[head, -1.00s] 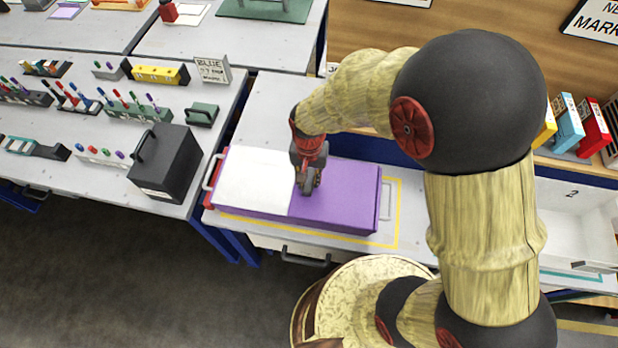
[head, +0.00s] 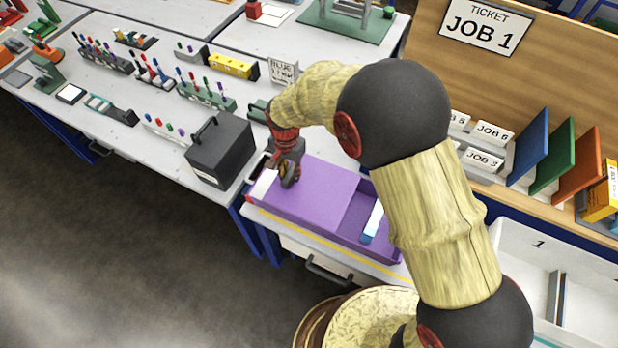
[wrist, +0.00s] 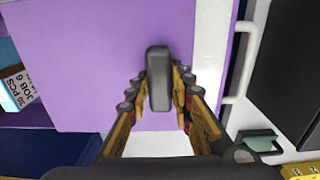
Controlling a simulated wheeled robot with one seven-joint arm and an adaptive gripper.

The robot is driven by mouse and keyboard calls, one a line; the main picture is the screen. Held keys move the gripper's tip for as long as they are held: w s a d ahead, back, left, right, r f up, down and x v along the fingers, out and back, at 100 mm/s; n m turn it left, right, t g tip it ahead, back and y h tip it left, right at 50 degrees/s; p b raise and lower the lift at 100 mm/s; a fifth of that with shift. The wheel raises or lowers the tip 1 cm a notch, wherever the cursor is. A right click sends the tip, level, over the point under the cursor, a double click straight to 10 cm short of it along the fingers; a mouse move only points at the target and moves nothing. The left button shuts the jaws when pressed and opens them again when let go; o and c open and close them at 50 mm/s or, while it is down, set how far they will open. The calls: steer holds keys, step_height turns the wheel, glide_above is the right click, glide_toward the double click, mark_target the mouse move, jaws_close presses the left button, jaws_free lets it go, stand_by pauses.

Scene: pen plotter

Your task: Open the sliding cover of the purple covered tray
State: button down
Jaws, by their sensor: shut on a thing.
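The purple covered tray (head: 383,248) lies on the grey bench. Its flat purple cover (head: 318,192) sits over the left and middle part. The right part is uncovered and shows a blue and white box (head: 373,222) inside. The cover also fills much of the wrist view (wrist: 85,70), where the box (wrist: 18,88) shows at the left edge. My gripper (head: 289,177) is at the cover's left end. In the wrist view my gripper (wrist: 160,92) is shut on the cover's dark grey upright handle (wrist: 159,65). A narrow white strip (head: 263,186) shows left of the cover.
A black case (head: 222,150) with a handle stands left of the tray on the neighbouring bench. Racks of coloured pegs and a yellow block (head: 232,66) stand behind it. A white compartment bin (head: 530,255) is at the right. Coloured binders (head: 552,170) stand at the back right.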

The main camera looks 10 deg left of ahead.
steer(key=shift+w+a, duration=0.2)
steer(key=shift+a, duration=0.3)
steer(key=shift+w+a, duration=0.15)
steer(key=shift+a, duration=0.35)
steer(key=c, duration=1.6)
jaws_free()
steer(key=shift+o, duration=0.2)
step_height(320, 180, up, 12)
